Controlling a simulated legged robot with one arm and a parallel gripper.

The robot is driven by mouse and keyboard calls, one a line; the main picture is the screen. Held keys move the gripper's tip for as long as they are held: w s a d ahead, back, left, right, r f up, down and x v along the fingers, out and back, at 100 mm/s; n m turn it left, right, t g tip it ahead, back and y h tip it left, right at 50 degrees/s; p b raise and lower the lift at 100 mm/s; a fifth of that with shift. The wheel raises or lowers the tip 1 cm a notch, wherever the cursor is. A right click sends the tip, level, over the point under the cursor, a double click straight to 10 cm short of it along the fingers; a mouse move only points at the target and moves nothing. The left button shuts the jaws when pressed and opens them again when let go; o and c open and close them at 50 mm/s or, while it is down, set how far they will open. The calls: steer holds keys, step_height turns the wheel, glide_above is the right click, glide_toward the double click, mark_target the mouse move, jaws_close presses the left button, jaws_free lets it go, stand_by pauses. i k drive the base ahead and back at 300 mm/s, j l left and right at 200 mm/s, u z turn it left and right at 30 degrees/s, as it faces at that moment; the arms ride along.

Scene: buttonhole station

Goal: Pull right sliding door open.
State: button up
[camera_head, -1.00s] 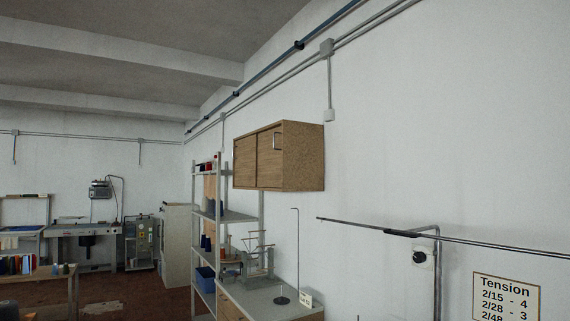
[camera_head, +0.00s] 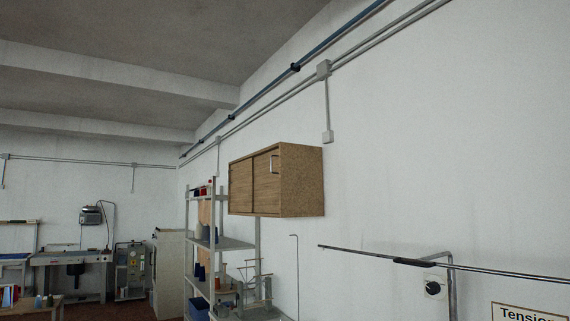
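A wooden wall cabinet (camera_head: 298,182) hangs on the white wall near the middle of the view. Its front has two sliding doors, both closed as far as I can see.
A grey shelf rack (camera_head: 224,243) stands below and left of the cabinet. A metal rod (camera_head: 470,268) juts out at the lower right, near a tension sign (camera_head: 525,312). A white cabinet (camera_head: 168,262) and machines stand further back left.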

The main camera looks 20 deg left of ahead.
mark_target(266, 194)
steer(key=i+j, duration=0.3)
steer(key=j, duration=0.15)
steer(key=i+j, duration=0.65)
steer(key=j, duration=0.25)
steer(key=i+j+z, duration=0.1)
steer(key=i+j, duration=0.25)
steer(key=j, duration=0.15)
